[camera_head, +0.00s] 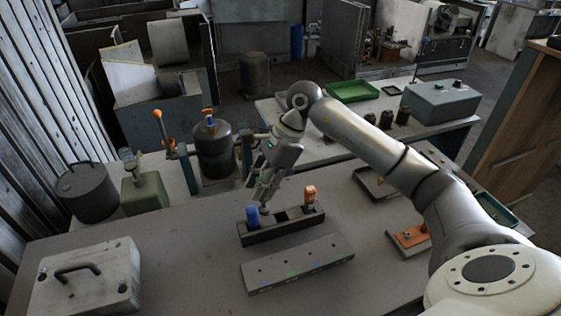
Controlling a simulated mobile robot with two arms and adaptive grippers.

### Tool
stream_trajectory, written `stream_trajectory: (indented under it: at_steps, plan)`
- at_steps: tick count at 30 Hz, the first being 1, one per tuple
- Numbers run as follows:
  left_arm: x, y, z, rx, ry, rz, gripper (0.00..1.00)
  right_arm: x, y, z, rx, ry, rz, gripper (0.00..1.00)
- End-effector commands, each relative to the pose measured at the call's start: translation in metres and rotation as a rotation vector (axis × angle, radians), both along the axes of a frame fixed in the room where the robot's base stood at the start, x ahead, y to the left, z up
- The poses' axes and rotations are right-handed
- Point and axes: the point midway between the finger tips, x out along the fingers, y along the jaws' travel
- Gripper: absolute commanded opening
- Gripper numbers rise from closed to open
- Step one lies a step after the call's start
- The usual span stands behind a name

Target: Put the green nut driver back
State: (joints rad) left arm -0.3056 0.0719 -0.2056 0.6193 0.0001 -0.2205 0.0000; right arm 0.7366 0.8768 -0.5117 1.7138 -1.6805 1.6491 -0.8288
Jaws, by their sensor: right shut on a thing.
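My right gripper (263,200) points down over the dark holder block (290,229), close above it between the blue-handled driver and the orange-handled driver. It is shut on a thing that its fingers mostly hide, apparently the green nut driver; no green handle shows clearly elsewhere. The blue-handled driver (252,216) stands upright at the left end of the holder. The orange-handled driver (310,196) stands upright at the right end. A dark open slot shows between them. My left gripper is not in view.
A grey block with coloured marks (298,264) lies in front of the holder. A grey case with a handle (85,280) lies at the front left. A tray with an orange part (411,238) is at the right. Bare table lies between.

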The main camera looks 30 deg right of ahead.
Motion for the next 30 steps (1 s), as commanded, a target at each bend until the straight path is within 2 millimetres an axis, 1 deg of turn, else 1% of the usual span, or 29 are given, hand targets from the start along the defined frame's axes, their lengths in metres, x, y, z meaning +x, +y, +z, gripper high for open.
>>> stream_trajectory:
  at_steps: [1,6,10,14,20,30]
  plan:
    - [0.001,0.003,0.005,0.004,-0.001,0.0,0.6,0.002,-0.011,0.003,0.0,0.002,-0.079,0.0]
    - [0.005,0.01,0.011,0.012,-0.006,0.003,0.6,0.011,-0.044,0.009,0.001,0.0,-0.31,0.0]
    - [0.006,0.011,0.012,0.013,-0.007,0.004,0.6,0.013,-0.059,0.011,0.001,-0.002,-0.411,0.0]
    - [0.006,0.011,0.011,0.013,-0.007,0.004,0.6,0.014,-0.064,0.009,0.002,-0.002,-0.443,0.0]
    - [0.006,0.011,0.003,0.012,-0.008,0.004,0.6,0.014,-0.063,-0.003,0.003,-0.001,-0.442,0.0]
    - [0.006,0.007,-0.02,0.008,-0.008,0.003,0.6,0.014,-0.063,-0.042,0.002,-0.001,-0.44,0.0]
